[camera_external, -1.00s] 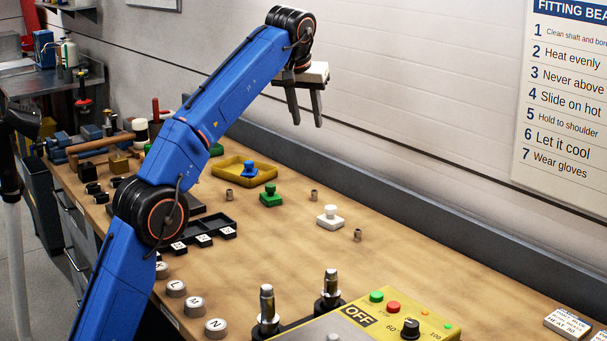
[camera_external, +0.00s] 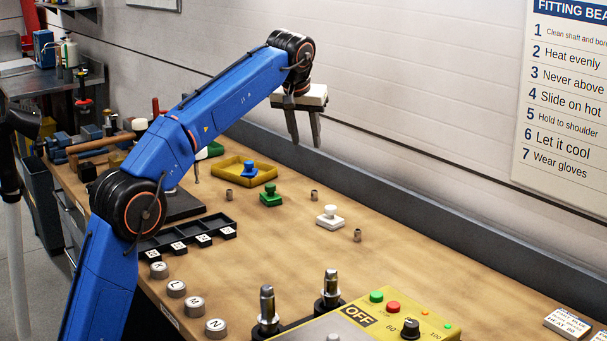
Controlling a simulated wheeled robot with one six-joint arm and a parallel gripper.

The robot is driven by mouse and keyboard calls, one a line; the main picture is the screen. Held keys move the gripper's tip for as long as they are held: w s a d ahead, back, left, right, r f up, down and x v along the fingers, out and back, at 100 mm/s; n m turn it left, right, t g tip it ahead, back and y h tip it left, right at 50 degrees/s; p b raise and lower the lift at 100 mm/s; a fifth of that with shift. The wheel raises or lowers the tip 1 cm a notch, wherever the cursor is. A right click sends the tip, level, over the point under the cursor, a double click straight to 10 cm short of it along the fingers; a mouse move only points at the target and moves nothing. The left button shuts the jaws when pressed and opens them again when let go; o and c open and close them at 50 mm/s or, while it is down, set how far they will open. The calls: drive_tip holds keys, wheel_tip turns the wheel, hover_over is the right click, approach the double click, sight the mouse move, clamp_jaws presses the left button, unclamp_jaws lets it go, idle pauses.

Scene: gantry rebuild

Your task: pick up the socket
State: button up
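I cannot tell which one the task means. My gripper (camera_external: 304,143) points down, open and empty, in the air above the back part of the bench. Its two dark fingers are apart and touch nothing.
A green knobbed block (camera_external: 271,196) and a white knobbed block (camera_external: 330,218) stand near the sockets. A yellow tray (camera_external: 232,174) holds a blue block. A yellow control box (camera_external: 350,320) is in front. The bench's right half is mostly clear.

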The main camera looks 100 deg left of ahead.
hover_over(315, 195)
drive_tip(key=d, duration=0.1)
drive_tip(key=f, duration=1.1)
drive_tip(key=shift+s+d, duration=0.2)
drive_tip(key=shift+s, duration=0.2)
drive_tip(key=shift+d+x, duration=0.2)
drive_tip(key=shift+x, duration=1.1)
drive_tip(key=shift+d+x, duration=0.15)
drive_tip(key=shift+x, duration=1.15)
drive_tip(key=shift+f, duration=0.15)
clamp_jaws()
